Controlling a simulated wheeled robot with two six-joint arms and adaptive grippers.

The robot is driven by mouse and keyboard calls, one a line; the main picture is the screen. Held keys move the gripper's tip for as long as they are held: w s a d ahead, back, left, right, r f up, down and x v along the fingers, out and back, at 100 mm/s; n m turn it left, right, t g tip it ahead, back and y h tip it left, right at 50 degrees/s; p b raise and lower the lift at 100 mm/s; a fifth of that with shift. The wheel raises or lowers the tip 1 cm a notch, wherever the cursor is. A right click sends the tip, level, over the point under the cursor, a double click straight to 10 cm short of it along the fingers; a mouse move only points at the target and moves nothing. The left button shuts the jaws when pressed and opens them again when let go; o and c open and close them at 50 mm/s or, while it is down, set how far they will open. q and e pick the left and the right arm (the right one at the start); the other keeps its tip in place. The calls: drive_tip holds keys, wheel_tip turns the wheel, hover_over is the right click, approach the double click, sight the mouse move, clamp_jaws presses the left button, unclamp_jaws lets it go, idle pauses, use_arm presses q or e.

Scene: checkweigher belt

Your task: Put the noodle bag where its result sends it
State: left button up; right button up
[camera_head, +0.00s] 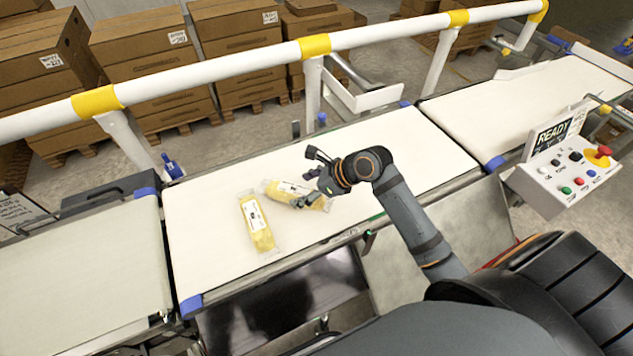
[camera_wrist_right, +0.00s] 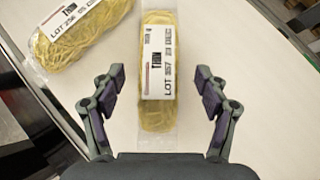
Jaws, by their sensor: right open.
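Two clear bags of yellow noodles with white labels lie on the white belt. One noodle bag (camera_head: 257,224) lies to the left, apart from my gripper; it shows at the upper left of the right wrist view (camera_wrist_right: 84,30). The other noodle bag (camera_head: 284,190) is partly hidden by my right gripper (camera_head: 309,177). In the right wrist view this second bag (camera_wrist_right: 157,112) lies lengthwise between the spread fingers (camera_wrist_right: 160,84), its label reading "THIN" and a lot line. The right gripper is open, with gaps on both sides of the bag. My left gripper is not in view.
A control box (camera_head: 568,175) with coloured buttons and a display reading "READY" stands at the right. A white and yellow rail (camera_head: 380,37) runs along the belt's far side. More belt sections lie left (camera_head: 80,262) and right (camera_head: 530,98). Stacked cartons stand behind.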

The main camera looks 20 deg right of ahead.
drive_tip(key=p+v, duration=0.1)
drive_tip(key=v, duration=0.5)
drive_tip(key=shift+d, duration=0.15)
drive_tip(key=shift+p+v, duration=0.45)
drive_tip(key=shift+v, duration=0.45)
